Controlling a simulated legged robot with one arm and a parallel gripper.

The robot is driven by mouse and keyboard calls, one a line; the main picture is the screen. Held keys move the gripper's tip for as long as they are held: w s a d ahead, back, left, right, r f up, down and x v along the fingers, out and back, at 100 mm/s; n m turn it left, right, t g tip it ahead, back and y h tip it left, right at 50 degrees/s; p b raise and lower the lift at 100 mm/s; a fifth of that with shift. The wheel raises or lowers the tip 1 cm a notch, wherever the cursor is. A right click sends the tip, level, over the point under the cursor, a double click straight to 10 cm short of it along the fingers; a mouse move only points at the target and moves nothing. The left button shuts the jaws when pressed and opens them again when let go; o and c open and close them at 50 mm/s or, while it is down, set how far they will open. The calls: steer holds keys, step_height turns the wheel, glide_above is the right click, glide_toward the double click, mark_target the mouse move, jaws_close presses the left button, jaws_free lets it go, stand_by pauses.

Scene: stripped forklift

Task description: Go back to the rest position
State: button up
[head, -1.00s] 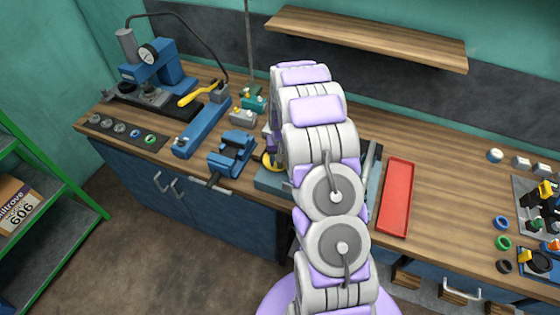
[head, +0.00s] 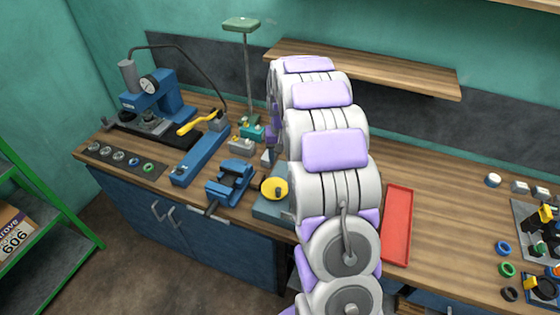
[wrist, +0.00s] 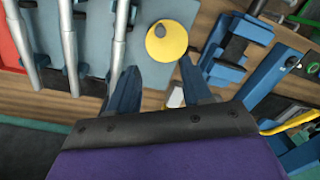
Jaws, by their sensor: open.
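My gripper (wrist: 158,88) shows in the wrist view with its two dark blue fingers spread apart and nothing between them. It hangs above the workbench, with a yellow round piece (wrist: 166,41) on a blue-grey plate beyond the fingertips. In the head view my raised white and purple arm stands over the middle of the bench and hides the gripper. The yellow round piece (head: 274,188) shows there just left of my arm, on the blue-grey plate (head: 272,208).
A blue vise (head: 231,182) and a blue press (head: 152,93) stand left on the wooden bench. A red tray (head: 397,225) lies right of my arm. A wooden shelf (head: 365,68) is on the wall behind. Coloured rings and small parts lie at the far right.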

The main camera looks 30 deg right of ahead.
stand_by(0.5)
steer(key=s+a+r+n+b, duration=0.1)
steer(key=s+a+r+b, duration=0.15)
steer(key=s+a, duration=0.5)
steer(key=s+a+r+n+b, duration=0.1)
steer(key=s+a+r+b, duration=0.15)
steer(key=s+a, duration=0.45)
steer(key=s+a+f+n+g+b, duration=0.1)
steer(key=s+a+b, duration=0.1)
steer(key=s, duration=0.9)
steer(key=s+a+f+n+g+b, duration=0.1)
steer(key=s+a+f+n+b, duration=0.1)
steer(key=s, duration=1)
steer(key=shift+s+a+f+b, duration=0.15)
steer(key=shift+a+f+b, duration=0.15)
steer(key=shift+a, duration=0.45)
